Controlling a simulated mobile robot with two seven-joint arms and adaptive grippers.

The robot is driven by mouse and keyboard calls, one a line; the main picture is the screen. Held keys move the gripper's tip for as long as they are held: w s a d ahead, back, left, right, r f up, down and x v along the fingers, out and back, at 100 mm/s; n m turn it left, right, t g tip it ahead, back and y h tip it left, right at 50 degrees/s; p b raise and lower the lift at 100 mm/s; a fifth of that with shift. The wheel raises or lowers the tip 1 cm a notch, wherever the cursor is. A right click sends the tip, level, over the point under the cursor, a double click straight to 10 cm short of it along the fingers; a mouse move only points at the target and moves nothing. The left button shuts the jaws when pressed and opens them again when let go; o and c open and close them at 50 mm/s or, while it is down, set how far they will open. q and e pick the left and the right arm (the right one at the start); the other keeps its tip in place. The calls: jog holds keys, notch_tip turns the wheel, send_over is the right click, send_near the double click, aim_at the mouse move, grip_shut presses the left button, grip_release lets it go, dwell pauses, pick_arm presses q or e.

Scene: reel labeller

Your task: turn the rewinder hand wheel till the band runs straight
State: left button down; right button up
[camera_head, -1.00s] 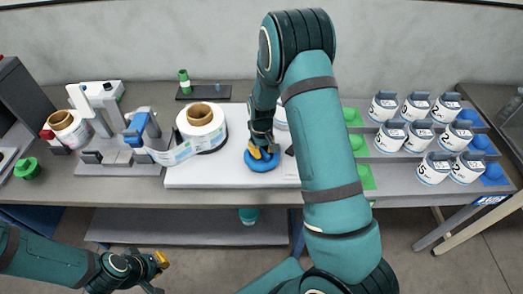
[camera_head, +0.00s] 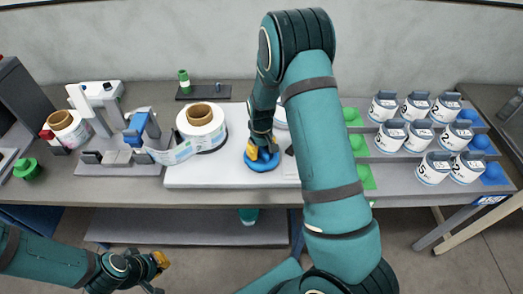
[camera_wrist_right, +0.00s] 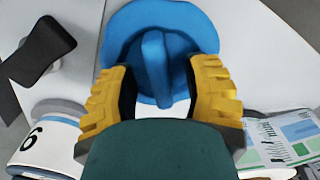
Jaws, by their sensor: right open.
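The blue hand wheel (camera_head: 262,165) lies on the front of the white rewinder base (camera_head: 205,178); its raised grip bar shows in the right wrist view (camera_wrist_right: 154,62). My right gripper (camera_head: 263,152) is over the wheel from above. In the right wrist view its yellow fingers (camera_wrist_right: 160,80) stand open on both sides of the bar, with gaps visible. The printed band (camera_head: 172,154) runs from the labeller (camera_head: 125,155) to the large reel (camera_head: 203,125) and looks bowed towards the front. My left gripper (camera_head: 158,264) is low in front of the bench, apart from everything; its opening is unclear.
A black knob (camera_wrist_right: 40,50) is beside the wheel in the right wrist view. Several numbered white containers (camera_head: 432,168) stand at right. A green cap (camera_head: 27,168) is at far left. The bench front edge is mostly clear.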

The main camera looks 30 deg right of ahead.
aim_at(260, 150)
notch_tip(260, 150, up, 12)
dwell(0.5)
jog(key=shift+f, duration=0.15)
dwell(0.7)
notch_tip(260, 150, down, 12)
jog(key=b, duration=0.9)
dwell(0.4)
grip_shut()
jog(key=shift+b, duration=0.3)
